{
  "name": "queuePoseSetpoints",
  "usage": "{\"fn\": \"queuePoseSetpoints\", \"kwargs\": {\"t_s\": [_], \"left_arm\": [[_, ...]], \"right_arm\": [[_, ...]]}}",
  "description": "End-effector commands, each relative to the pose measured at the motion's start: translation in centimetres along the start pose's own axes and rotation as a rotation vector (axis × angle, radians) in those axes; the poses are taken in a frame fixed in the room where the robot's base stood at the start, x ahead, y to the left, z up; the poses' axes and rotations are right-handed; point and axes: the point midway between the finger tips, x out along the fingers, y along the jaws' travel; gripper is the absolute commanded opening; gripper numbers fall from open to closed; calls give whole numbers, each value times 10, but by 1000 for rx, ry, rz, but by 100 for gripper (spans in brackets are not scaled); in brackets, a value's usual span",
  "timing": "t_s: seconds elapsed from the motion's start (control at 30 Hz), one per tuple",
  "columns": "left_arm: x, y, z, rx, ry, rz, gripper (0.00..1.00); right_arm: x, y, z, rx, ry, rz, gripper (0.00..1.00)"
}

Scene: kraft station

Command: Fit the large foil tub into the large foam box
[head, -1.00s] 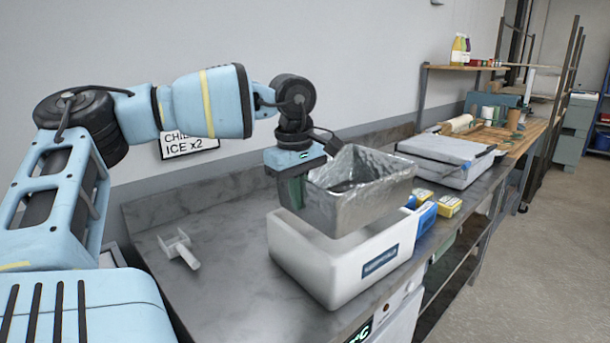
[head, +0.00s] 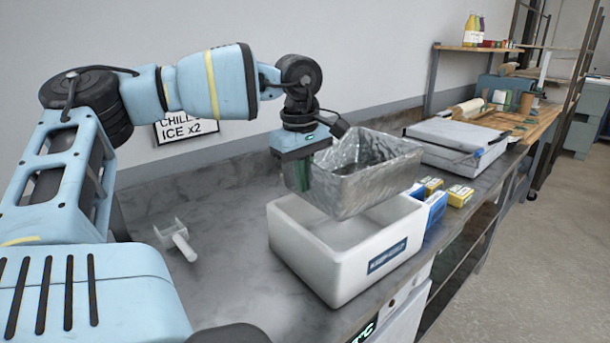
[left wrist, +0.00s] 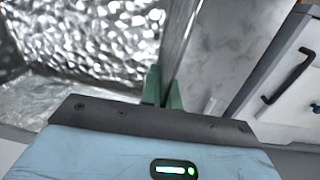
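The large foil tub (head: 372,182) is silver and crinkled, and it hangs slightly tilted above the large foam box. My left gripper (head: 300,178) is shut on the tub's left wall; its green fingers (left wrist: 163,90) pinch the foil wall in the left wrist view, where the tub's inside (left wrist: 85,40) fills the upper left. The white foam box (head: 330,268) stands open on the grey counter with a dark label on its front. The tub's base is over the box opening, near the back rim, and hides part of it. My right gripper is not in view.
A white scoop-like tool (head: 176,240) lies on the counter (head: 225,290) left of the box. Blue cartons (head: 434,212) and yellow cartons (head: 459,195) stand close to its right. A white lidded case (head: 458,145) lies farther back. A sign (head: 187,131) is on the wall.

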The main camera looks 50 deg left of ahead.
Motion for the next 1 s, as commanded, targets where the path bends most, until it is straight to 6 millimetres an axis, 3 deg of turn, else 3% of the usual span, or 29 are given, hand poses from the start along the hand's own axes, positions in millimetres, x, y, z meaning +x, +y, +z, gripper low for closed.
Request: {"fn": "queuePoseSetpoints", "kwargs": {"t_s": [1.0], "left_arm": [[53,-4,0,0,0,-1,0]], "right_arm": [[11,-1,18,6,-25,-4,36]]}}
